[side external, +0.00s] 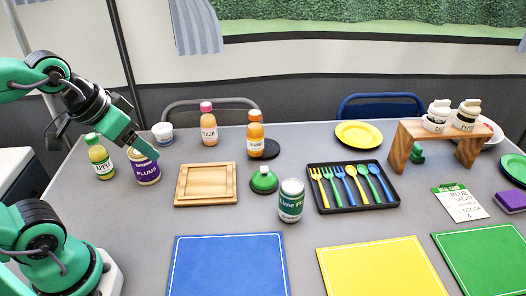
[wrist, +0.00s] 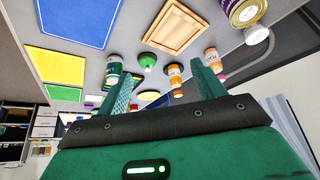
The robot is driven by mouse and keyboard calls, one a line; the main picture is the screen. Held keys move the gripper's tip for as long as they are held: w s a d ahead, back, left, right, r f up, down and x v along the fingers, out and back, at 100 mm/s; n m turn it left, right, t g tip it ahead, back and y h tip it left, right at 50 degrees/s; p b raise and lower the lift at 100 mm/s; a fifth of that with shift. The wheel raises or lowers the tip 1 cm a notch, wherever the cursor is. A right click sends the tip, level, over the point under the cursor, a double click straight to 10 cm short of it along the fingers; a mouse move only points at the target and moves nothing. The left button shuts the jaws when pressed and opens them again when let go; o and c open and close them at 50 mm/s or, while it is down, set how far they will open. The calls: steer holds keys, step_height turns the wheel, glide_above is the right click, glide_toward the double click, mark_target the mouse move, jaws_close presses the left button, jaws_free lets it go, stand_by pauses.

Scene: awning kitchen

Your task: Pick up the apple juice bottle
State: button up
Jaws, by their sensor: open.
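The apple juice bottle (side external: 101,160), yellow-green with a green cap and a white label, stands upright at the left of the grey table. A purple-labelled plum jar (side external: 146,172) stands just to its right. My gripper (side external: 146,150) is in front of the jar's top in the side view, up and to the right of the bottle, and is not on it. In the wrist view my gripper (wrist: 162,68) shows two green fingers spread apart with nothing between them. I cannot make out the apple bottle in the wrist view.
A white cup (side external: 163,132), a peach bottle (side external: 209,129) and an orange bottle (side external: 255,138) stand behind. A wooden tray (side external: 181,200), green-labelled can (side external: 290,203) and black cutlery tray (side external: 325,208) lie to the right. Bare table lies in front of the plum jar.

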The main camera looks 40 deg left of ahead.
steer(key=shift+c, duration=1.1)
steer(key=shift+a, duration=0.1)
steer(key=n+g, duration=0.3)
steer(key=g, duration=0.3)
glide_above(90, 136)
step_height(90, 136, down, 6)
steer(key=shift+r, duration=0.2)
steer(key=shift+f, duration=1.3)
